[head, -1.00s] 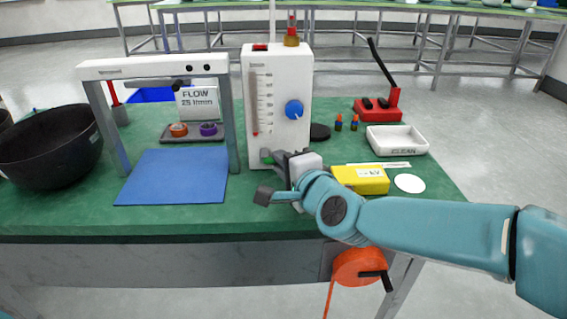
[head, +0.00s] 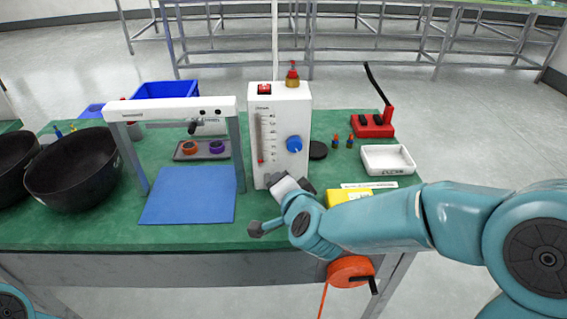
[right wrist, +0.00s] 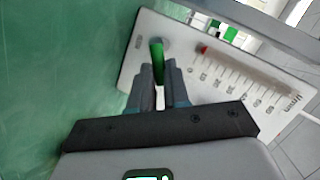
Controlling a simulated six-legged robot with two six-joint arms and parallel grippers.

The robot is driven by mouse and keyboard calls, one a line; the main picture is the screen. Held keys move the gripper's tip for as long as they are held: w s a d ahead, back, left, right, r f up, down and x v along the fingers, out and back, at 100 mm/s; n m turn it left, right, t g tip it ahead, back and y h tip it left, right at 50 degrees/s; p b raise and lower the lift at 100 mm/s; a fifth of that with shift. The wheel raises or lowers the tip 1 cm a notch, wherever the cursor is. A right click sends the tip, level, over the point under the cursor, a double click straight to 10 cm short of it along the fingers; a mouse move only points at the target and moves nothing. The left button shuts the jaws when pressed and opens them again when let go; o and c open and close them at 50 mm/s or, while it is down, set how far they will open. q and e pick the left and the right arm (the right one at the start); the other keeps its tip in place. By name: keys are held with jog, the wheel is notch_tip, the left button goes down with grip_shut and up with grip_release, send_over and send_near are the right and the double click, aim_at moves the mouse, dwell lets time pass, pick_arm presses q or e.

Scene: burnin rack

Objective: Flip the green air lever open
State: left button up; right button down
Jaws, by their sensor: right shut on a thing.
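The green air lever (right wrist: 158,60) sticks out from the lower front of the white flow meter box (head: 276,112), as the right wrist view shows. That box also shows in the right wrist view (right wrist: 185,75). My right gripper (right wrist: 160,82) is shut on the green lever, with one finger on each side of it. In the head view the right gripper (head: 275,183) is at the foot of the box and hides the lever. My left gripper is out of view.
A grey frame (head: 184,110) stands over a blue mat (head: 188,195) left of the box. Black bowls (head: 75,170) stand further left. A yellow block (head: 350,196), a white tray (head: 388,160) and a red lever device (head: 372,126) are to the right. An orange reel (head: 350,270) hangs at the front edge.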

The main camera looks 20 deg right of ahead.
jog(key=n+h+p, duration=0.1)
jog(key=p, duration=0.3)
jog(key=a+r+n+g+h+p, duration=0.1)
jog(key=n+p, duration=0.1)
jog(key=p, duration=0.1)
jog(key=a+n+h+p, duration=0.1)
jog(key=n+h+p, duration=0.1)
jog(key=p, duration=0.2)
jog(key=shift+w+a+r+g+p, duration=0.2)
jog(key=shift+w+r+g+p, duration=0.1)
jog(key=shift+r, duration=0.05)
jog(key=shift+w+a+f+n+h+p, duration=0.1)
jog(key=shift+a+n+h+p, duration=0.15)
jog(key=shift+n+h+p, duration=0.3)
jog(key=shift+w+a+f+n+h+p, duration=0.1)
jog(key=shift+a+n+h+p, duration=0.2)
jog(key=shift+n+p, duration=0.4)
jog(key=shift+d, duration=0.1)
jog(key=c, duration=1.1)
grip_release()
jog(key=shift+s, duration=0.1)
jog(key=v, duration=1.6)
jog(key=shift+a, duration=0.25)
